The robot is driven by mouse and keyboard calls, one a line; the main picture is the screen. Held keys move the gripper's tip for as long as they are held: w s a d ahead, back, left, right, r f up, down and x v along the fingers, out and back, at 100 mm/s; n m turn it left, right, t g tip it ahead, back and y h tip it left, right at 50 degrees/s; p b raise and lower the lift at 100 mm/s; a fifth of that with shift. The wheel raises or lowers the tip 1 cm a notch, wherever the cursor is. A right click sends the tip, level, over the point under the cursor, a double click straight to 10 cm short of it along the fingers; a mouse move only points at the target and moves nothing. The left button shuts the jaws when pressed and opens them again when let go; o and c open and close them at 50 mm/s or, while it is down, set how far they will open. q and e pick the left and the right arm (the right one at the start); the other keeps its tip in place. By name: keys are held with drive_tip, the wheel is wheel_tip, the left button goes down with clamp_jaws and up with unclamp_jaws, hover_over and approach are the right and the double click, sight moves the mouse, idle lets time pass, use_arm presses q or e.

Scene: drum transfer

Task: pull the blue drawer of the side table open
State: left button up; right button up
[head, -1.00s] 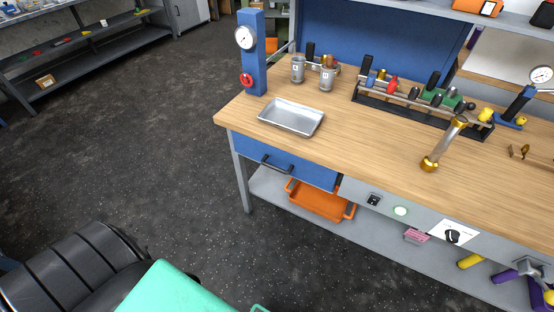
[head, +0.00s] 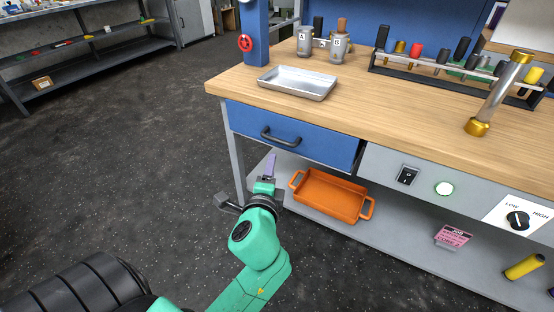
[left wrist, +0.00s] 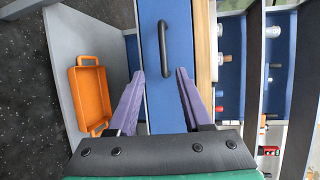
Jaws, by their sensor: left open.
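The blue drawer (head: 305,141) is set under the wooden top of the side table (head: 395,118), near its left end, with its front in line with the frame. A dark bar handle (head: 280,137) is on its front. My left gripper (head: 268,165) is in front of and a little below the drawer, apart from the handle. In the left wrist view, its two purple fingers (left wrist: 157,85) are open, with the drawer front (left wrist: 170,95) between and beyond them and the handle (left wrist: 163,48) ahead. My right gripper is not in view.
An orange tray (head: 333,193) sits on the lower shelf, right of my left gripper. A metal tray (head: 298,83) stands on the top above the drawer. A switch panel (head: 445,187) is right of the drawer. The floor in front and left is clear.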

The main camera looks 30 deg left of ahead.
sight(277, 142)
use_arm(q)
drive_tip(key=x, duration=0.7)
drive_tip(key=b+x, duration=0.1)
drive_tip(key=x, duration=0.5)
drive_tip(key=shift+w+a+r, duration=0.15)
drive_tip(key=shift+w+a, duration=0.05)
drive_tip(key=shift+w, duration=0.15)
drive_tip(key=shift+w+a, duration=0.15)
drive_tip(key=shift+w, duration=0.15)
clamp_jaws()
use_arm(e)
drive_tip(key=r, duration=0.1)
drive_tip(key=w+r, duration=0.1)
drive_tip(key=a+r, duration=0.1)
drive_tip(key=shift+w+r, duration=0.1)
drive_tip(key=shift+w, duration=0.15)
